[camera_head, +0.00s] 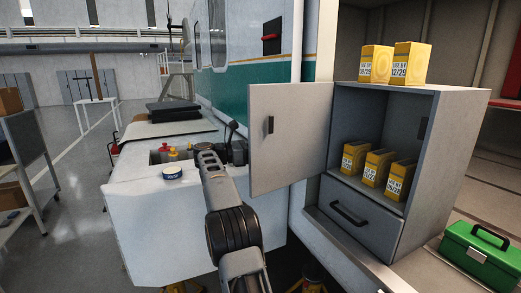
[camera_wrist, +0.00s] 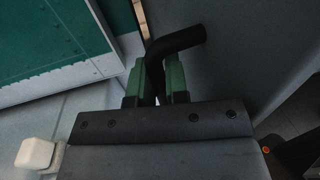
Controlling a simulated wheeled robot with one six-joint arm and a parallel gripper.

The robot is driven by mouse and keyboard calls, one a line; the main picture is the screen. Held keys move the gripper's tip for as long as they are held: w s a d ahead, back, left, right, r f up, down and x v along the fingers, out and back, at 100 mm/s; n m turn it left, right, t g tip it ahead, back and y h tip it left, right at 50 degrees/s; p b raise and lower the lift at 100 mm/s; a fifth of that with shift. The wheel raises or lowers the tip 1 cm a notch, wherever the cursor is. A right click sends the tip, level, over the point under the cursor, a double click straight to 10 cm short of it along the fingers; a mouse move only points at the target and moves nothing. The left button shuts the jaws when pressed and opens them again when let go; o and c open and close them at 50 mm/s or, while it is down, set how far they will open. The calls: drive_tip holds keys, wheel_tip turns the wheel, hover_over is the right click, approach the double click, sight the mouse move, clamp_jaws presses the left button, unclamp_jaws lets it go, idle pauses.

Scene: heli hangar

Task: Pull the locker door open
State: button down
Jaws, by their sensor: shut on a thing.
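The grey locker (camera_head: 420,150) stands at the right, and its door (camera_head: 295,150) is swung wide open to the left. The side of the door facing the head camera carries a small dark latch piece (camera_head: 270,125). My gripper (camera_head: 235,150) is at the door's free left edge, and its fingertips are not clear in the head view. In the wrist view my gripper's green fingers (camera_wrist: 161,82) are shut on the black bent door handle (camera_wrist: 180,41), against the dark grey door face (camera_wrist: 245,45).
Three yellow boxes (camera_head: 376,165) stand on the locker shelf, above a drawer (camera_head: 375,228) with a black handle. Two more boxes (camera_head: 375,63) stand on top. A white cabinet (camera_head: 150,220) is left of my arm. A green toolbox (camera_head: 480,252) is at lower right.

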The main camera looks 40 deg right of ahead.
drive_tip(key=shift+w+d, duration=0.1)
drive_tip(key=shift+w, duration=0.25)
drive_tip(key=c, duration=1.1)
unclamp_jaws()
drive_tip(key=shift+s, duration=0.1)
drive_tip(key=shift+c, duration=0.2)
drive_tip(key=p+v, duration=0.1)
drive_tip(key=v, duration=1.2)
drive_tip(key=shift+w+a, duration=0.2)
drive_tip(key=shift+w, duration=0.25)
